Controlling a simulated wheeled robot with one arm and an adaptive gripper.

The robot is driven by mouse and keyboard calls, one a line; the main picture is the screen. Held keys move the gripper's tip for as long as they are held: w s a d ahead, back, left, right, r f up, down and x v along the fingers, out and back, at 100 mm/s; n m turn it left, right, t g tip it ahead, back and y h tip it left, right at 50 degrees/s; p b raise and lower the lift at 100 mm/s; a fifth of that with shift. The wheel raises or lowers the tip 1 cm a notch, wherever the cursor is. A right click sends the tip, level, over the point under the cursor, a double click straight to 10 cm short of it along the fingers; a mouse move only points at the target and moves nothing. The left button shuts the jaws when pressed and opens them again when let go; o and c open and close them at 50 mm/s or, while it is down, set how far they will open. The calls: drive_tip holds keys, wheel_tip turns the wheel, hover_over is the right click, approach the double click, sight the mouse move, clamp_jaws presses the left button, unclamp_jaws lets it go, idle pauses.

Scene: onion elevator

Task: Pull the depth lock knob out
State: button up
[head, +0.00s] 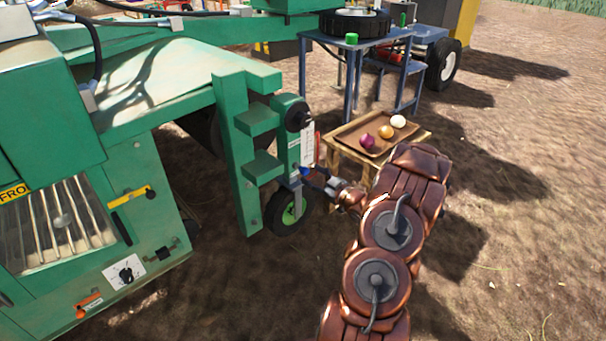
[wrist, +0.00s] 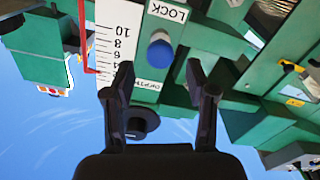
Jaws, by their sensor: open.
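The depth lock knob (wrist: 160,53) is a round blue knob with a pale ring, on a green plate beside a white label reading LOCK (wrist: 167,11). It appears between and slightly beyond my fingertips in the wrist view. My gripper (wrist: 160,66) is open, one dark finger on each side of the knob's line, with no visible contact.
A white depth scale (wrist: 117,35) with a red pointer (wrist: 84,35) is beside the knob. A black round handwheel (wrist: 142,122) shows between my fingers. A small wheel (head: 288,216) stands below the post. A wooden table with a tray (head: 350,131) of onions stands close behind my arm.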

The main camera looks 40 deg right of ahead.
sight(307, 172)
drive_tip(key=shift+w+b, duration=0.6)
drive_tip(key=shift+w, duration=1.6)
clamp_jaws()
